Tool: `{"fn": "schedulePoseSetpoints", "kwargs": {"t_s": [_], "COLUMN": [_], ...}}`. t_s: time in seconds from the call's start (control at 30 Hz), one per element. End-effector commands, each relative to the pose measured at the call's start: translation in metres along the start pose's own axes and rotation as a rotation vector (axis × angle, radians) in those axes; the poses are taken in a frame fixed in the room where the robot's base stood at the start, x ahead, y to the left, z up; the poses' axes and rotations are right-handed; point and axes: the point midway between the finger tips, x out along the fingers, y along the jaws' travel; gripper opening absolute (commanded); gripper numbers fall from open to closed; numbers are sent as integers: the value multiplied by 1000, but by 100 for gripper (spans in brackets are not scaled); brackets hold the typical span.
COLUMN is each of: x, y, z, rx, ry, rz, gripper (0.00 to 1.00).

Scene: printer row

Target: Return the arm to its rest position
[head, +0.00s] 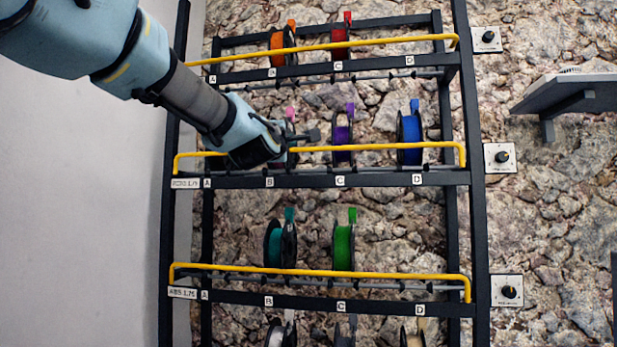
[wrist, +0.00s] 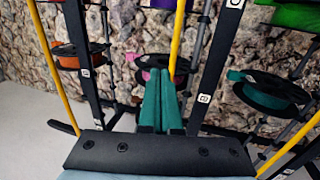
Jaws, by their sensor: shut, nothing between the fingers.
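My arm (head: 195,100) is pale blue and grey and reaches in from the upper left of the head view. My gripper (head: 280,140) is at the middle shelf of the rack, in front of slot B. It partly hides a spool with a pink tab (head: 290,113) there. In the wrist view my gripper (wrist: 158,80) has its two teal fingers together, with nothing between them. The pink spool (wrist: 153,62) shows just beyond the fingertips; I cannot tell whether they touch.
The black rack (head: 330,180) has yellow rails (head: 375,147) across its shelves, close to my gripper. A purple spool (head: 342,135) and a blue spool (head: 410,135) stand to the right. Other spools sit above and below. The wall at left (head: 80,220) is bare.

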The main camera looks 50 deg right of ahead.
Motion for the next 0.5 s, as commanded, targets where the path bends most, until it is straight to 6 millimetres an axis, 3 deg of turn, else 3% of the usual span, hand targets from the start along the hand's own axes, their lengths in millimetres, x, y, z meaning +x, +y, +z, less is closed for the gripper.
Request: {"fn": "schedulePoseSetpoints", "kwargs": {"t_s": [0.37, 0.5], "x": [0, -2], "y": [-1, -20], "z": [-1, -23], "rx": [3, 68], "ry": [1, 20], "rz": [-2, -58], "gripper": [0, 0]}}
